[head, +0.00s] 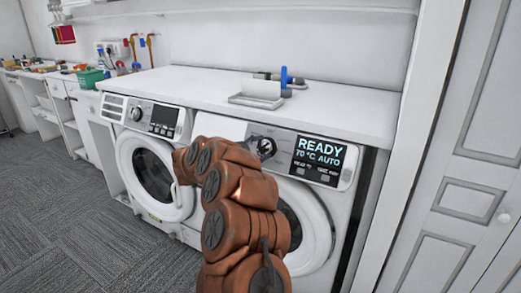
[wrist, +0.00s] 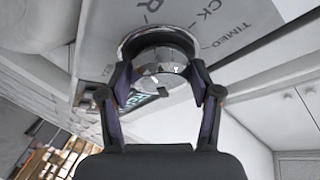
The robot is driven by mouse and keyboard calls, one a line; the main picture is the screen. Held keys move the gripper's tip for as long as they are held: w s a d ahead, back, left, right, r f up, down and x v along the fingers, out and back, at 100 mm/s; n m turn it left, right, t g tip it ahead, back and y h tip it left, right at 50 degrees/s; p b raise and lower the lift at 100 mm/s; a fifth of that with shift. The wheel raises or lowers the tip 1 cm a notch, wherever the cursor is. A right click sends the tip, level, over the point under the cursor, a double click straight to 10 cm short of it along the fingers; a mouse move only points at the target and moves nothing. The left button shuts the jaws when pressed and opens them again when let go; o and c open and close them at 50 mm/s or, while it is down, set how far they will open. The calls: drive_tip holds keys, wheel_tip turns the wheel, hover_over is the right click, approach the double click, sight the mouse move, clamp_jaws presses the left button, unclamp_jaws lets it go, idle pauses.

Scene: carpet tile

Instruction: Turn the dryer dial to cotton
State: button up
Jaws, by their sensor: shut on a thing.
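The dryer (head: 311,226) is the right-hand of two white front-loading machines under the counter. Its round dial (head: 266,147) is on the panel left of the display (head: 319,160), which reads READY, 70 °C, AUTO. In the wrist view the silver and black dial (wrist: 160,62) sits between the fingers of my gripper (wrist: 162,80), which is shut on it. Printed labels around the dial are partly cut off; TIMED is readable at the right. I cannot read a cotton mark or tell where the dial points. In the head view my arm hides much of the dryer's front.
A second machine (head: 152,170) with its own dial and panel stands to the left. A white tray (head: 257,96) and a blue item lie on the counter (head: 345,108). A white cabinet door (head: 462,170) is at the right. Grey carpet is open at the left.

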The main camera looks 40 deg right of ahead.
idle(0.3)
drive_tip(key=o, duration=1.1)
drive_tip(key=shift+o, duration=0.2)
drive_tip(key=shift+a, duration=0.1)
drive_tip(key=a+r, duration=0.1)
drive_tip(key=a, duration=1)
drive_tip(key=shift+w+a+r, duration=0.3)
drive_tip(key=shift+a, duration=0.05)
